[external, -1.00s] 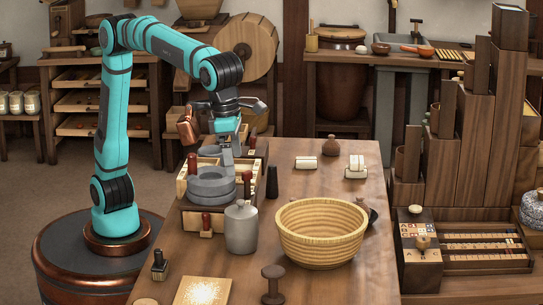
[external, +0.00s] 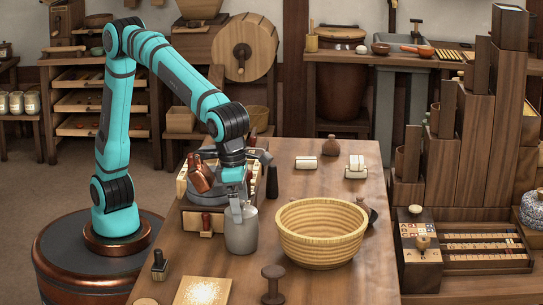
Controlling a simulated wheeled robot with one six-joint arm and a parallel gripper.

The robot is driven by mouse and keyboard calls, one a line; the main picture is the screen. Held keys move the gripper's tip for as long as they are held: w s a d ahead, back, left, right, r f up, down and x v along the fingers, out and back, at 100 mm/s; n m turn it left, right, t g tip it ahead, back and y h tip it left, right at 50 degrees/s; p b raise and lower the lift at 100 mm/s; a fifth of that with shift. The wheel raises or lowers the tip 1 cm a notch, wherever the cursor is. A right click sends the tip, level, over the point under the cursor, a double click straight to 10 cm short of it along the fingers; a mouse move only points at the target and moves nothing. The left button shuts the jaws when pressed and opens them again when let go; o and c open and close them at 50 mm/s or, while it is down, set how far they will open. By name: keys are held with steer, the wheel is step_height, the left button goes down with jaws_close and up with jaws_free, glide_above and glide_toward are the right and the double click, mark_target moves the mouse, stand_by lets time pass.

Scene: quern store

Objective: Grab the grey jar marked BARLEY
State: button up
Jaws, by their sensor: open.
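A grey jar (external: 241,234) stands upright on the wooden table, in front of the stone quern and left of the woven basket. No lettering can be read on it at this size. My gripper (external: 239,207) points down right at the jar's top, with its fingers at the level of the lid and neck. It is open. The fingers overlap the jar's top in the picture, hiding part of it; I cannot tell whether they touch it.
The grey stone quern (external: 203,193) in its wooden box stands close behind the jar. A woven basket (external: 322,246) is close on the right. A dark spool (external: 272,284) and a board (external: 203,292) lie in front. A dark peg (external: 272,182) stands behind.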

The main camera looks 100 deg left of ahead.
mark_target(241, 231)
steer(key=f, duration=0.5)
steer(key=shift+w, duration=0.25)
steer(key=shift+c, duration=0.2)
steer(key=c, duration=1.2)
steer(key=shift+r, duration=0.1)
